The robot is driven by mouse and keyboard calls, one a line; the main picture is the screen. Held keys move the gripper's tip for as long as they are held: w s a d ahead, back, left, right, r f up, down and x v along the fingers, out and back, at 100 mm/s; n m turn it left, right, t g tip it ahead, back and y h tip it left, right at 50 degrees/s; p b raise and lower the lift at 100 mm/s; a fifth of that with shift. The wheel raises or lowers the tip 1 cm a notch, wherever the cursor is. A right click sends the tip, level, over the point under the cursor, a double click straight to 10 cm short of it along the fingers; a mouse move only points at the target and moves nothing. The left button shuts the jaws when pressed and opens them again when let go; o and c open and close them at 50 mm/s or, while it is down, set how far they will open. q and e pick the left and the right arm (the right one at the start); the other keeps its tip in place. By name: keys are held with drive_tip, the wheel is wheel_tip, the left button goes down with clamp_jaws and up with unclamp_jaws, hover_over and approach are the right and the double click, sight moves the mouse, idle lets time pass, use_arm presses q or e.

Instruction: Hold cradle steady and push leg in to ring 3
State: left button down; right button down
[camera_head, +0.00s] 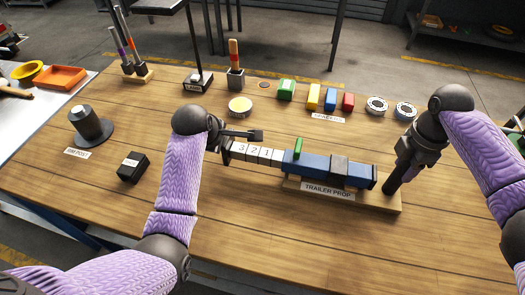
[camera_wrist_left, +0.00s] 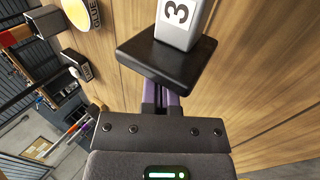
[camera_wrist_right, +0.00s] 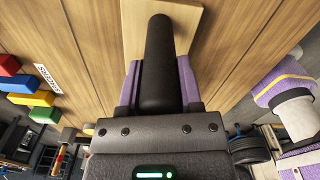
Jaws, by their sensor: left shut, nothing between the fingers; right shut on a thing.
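The trailer prop's blue tube (camera_head: 315,165) lies on a wooden cradle (camera_head: 370,201) with a "TRAILER PROP" label. A white leg (camera_head: 265,154) marked 3, 2, 1 sticks out of its left end, with the 3 outermost. All three numbers show outside the tube. A green pin (camera_head: 298,148) stands on the tube. My left gripper (camera_head: 220,146) is shut and empty at the leg's black foot plate (camera_wrist_left: 160,62); contact is hard to tell. My right gripper (camera_wrist_right: 160,90) is shut on the cradle's black upright post (camera_head: 391,184), at the cradle's right end.
A black block (camera_head: 133,167) and a dark cone-shaped post (camera_head: 90,125) stand to the left. A glue tin (camera_head: 240,107), coloured blocks (camera_head: 313,97) and two round discs (camera_head: 377,105) are behind the prop. The table front is clear.

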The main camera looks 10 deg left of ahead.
sight(257, 149)
use_arm(q)
drive_tip(key=shift+d, duration=3.6)
use_arm(e)
drive_tip(key=shift+a, duration=0.1)
idle(1.0)
use_arm(q)
drive_tip(key=shift+d, duration=0.7)
idle(0.4)
drive_tip(key=shift+a+r, duration=0.55)
drive_tip(key=shift+a, duration=0.25)
drive_tip(key=shift+a+r, duration=0.5)
drive_tip(key=shift+a, duration=0.25)
use_arm(e)
drive_tip(key=shift+c, duration=0.9)
unclamp_jaws()
